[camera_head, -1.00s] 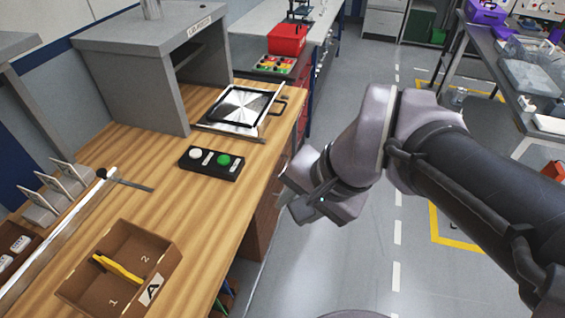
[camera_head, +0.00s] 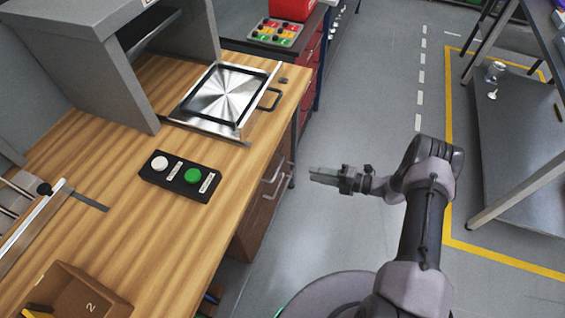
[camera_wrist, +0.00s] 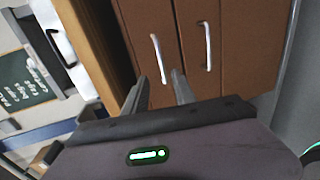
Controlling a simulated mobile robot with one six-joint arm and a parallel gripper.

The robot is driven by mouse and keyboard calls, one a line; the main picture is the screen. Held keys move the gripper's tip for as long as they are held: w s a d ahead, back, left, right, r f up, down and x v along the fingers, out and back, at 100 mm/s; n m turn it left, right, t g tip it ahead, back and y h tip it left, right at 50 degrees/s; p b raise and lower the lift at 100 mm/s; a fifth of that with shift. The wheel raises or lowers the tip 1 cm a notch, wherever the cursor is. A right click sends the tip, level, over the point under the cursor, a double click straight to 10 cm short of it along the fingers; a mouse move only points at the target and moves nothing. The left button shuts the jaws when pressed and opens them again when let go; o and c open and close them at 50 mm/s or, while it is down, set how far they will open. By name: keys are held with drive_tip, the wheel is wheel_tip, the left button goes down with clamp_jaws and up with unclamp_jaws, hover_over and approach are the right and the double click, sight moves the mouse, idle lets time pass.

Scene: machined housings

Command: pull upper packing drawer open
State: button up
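The packing drawers are brown fronts under the wooden bench, both closed. In the head view the upper drawer's silver handle (camera_head: 272,172) sits just above the lower drawer's handle (camera_head: 269,191). In the wrist view, turned sideways, the upper drawer's front (camera_wrist: 138,35) is nearest the wooden top, with its bar handle (camera_wrist: 159,59). The lower drawer's handle (camera_wrist: 208,46) is to its right.
The wooden bench top (camera_head: 150,235) carries a black button box (camera_head: 180,177), a metal plate device with a black handle (camera_head: 225,98) and a brown bin (camera_head: 75,290). Open grey floor (camera_head: 340,120) lies right of the bench. A metal table (camera_head: 520,140) stands far right.

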sight(279, 167)
drive_tip(key=b+x, duration=0.3)
drive_tip(key=x, duration=1.1)
drive_tip(key=shift+a, duration=0.3)
clamp_jaws()
idle(0.5)
